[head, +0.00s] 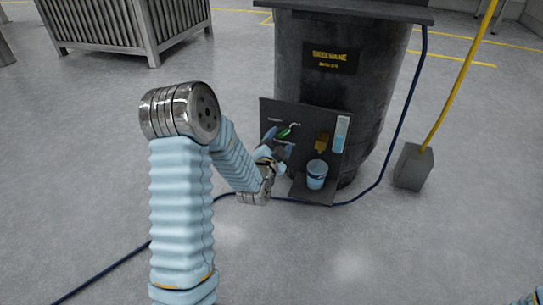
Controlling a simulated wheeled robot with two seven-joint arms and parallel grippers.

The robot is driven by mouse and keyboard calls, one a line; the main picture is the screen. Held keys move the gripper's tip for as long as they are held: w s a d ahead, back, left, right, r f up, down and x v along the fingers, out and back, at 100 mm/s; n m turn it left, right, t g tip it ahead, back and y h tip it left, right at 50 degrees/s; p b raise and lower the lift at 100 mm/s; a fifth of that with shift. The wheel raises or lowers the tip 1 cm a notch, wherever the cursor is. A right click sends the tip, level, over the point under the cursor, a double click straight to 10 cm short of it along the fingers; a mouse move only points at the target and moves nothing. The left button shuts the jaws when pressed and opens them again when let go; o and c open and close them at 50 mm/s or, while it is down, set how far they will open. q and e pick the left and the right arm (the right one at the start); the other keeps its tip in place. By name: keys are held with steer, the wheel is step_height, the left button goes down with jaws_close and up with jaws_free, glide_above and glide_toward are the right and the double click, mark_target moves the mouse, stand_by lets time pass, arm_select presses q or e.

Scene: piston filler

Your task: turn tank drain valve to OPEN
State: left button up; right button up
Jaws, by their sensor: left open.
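The tank (378,65) is a dark drum with a yellow-lettered plate, standing at the upper middle right. A dark panel (315,118) is on its front. A small green handle (285,132) with a light metal part is on the panel's left side; I take it for the drain valve, but any OPEN marking is too small to read. My left gripper (277,142) is open right at the green handle, its fingers partly covering that area. I cannot tell whether they touch the handle. My right gripper is out of view.
A brass-coloured part (321,142) and a pale blue gauge (341,134) are right of the handle. A dark blue hose (380,172) crosses the floor. A grey block (414,166) with a yellow pole stands right.

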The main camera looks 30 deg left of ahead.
arm_select(q)
steer(key=p+v, duration=0.8)
steer(key=v, duration=0.2)
steer(key=shift+s, duration=0.35)
steer(key=s+d+f+n+g+h+p, duration=0.25)
steer(key=d+f+g+h+p, duration=0.25)
steer(key=d+f+g, duration=0.4)
steer(key=s+d+f+n+g+h+p, duration=0.2)
steer(key=s+d+g, duration=0.5)
steer(key=s+d, duration=0.6)
steer(key=s+n+h+p, duration=0.1)
steer(key=n+p, duration=0.1)
steer(key=n, duration=0.1)
steer(key=shift+s+d+f+n+g+h, duration=0.25)
steer(key=shift+d+n+g+h, duration=0.05)
steer(key=shift+n, duration=0.05)
